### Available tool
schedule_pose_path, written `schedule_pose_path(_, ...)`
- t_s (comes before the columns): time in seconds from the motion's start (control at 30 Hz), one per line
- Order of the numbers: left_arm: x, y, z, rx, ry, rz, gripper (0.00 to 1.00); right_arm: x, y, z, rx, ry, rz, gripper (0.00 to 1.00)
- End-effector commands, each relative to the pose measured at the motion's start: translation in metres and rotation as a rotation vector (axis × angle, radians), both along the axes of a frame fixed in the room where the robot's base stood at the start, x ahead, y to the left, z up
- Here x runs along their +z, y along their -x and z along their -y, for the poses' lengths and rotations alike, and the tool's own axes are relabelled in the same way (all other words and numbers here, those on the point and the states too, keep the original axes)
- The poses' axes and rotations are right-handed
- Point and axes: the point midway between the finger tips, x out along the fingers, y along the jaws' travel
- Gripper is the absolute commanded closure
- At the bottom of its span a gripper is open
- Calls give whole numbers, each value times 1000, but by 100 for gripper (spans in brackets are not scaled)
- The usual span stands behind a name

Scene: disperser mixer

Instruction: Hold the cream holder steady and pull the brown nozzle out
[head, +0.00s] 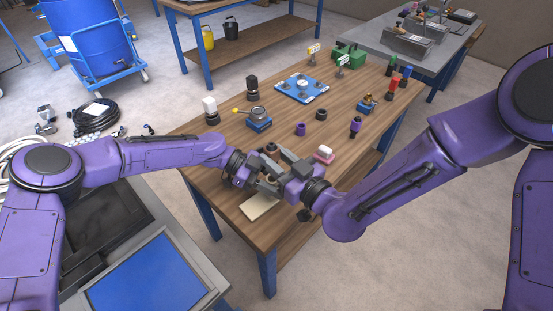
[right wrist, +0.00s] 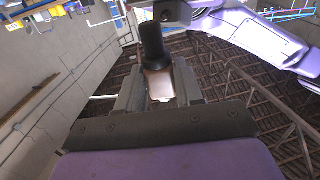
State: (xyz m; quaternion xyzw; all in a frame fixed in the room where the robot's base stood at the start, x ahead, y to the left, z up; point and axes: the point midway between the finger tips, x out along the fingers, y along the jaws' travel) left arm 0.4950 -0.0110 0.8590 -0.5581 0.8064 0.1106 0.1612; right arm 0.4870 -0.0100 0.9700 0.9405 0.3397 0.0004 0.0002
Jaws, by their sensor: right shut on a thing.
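My right gripper (head: 285,178) is just above the front of the wooden table, close against my left gripper (head: 266,180). In the right wrist view its grey fingers (right wrist: 160,92) are shut on a brownish piece with a black round end (right wrist: 152,42), which I take to be the brown nozzle (right wrist: 160,84). That black end also shows below the gripper in the head view. A flat cream block (head: 258,207), perhaps the cream holder, lies on the table under the grippers, partly covered by them. The left gripper's fingers overlap the right gripper, so their opening is unclear.
The table's front edge is close below the grippers.

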Motion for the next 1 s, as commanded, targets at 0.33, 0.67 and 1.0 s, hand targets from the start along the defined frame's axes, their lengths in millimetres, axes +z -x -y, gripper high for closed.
schedule_pose_path(0.33, -3, 0, -1, 0, -4, -2, 91, 26, 0, 0, 0, -1, 2, 100)
schedule_pose_path(0.67, -3, 0, -1, 0, -4, -2, 91, 37, 0, 0, 0, -1, 1, 100)
schedule_pose_path(1.0, -2, 0, -1, 0, -4, -1, 56, 36, 0, 0, 0, -1, 1, 100)
